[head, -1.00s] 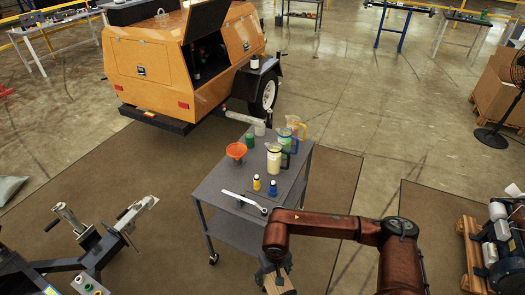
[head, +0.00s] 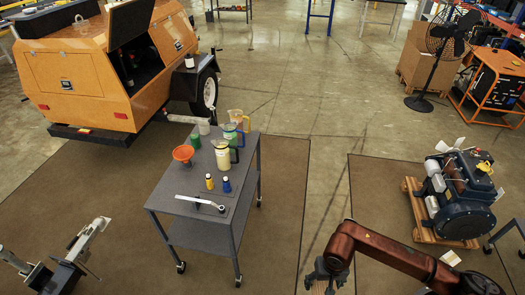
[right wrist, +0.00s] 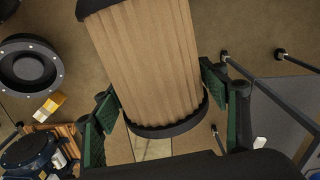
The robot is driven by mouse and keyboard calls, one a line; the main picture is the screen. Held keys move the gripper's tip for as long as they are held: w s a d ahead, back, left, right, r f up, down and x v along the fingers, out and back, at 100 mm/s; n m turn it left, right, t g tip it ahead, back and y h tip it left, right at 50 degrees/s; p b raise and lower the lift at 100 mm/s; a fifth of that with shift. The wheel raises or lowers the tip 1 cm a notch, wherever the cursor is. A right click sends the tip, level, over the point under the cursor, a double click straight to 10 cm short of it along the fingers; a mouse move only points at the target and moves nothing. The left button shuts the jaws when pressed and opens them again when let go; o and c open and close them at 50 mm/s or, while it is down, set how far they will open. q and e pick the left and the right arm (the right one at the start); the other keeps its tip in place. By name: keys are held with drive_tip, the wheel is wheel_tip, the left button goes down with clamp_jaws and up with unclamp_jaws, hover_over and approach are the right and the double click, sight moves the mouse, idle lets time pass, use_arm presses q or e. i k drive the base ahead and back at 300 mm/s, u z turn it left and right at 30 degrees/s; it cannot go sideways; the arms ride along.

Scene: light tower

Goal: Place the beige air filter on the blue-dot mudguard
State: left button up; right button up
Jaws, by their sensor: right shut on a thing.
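The beige air filter (right wrist: 150,55) is a pleated cylinder with black end caps. In the right wrist view it sits between the green-padded fingers of my right gripper (right wrist: 158,105), which is shut on it. In the head view my right gripper (head: 324,274) is low, right of the grey cart, and the filter is mostly cut off by the bottom edge. A black mudguard (head: 196,73) covers the wheel of the orange light tower at upper left, far from the gripper. A small bottle stands on it. I cannot make out a blue dot.
A grey cart (head: 165,200) with jugs, an orange funnel, small bottles and a wrench stands between my right gripper and the light tower (head: 85,75). An engine (head: 455,195) on a pallet is at right. A fan (head: 440,50) stands behind. The floor right of the cart is clear.

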sight(196, 75)
drive_tip(key=z, duration=0.75)
drive_tip(key=i, duration=3.7)
drive_tip(key=u, duration=0.8)
drive_tip(key=i, duration=2.75)
drive_tip(key=u, duration=1.1)
drive_tip(key=i, duration=0.95)
drive_tip(key=z, duration=0.05)
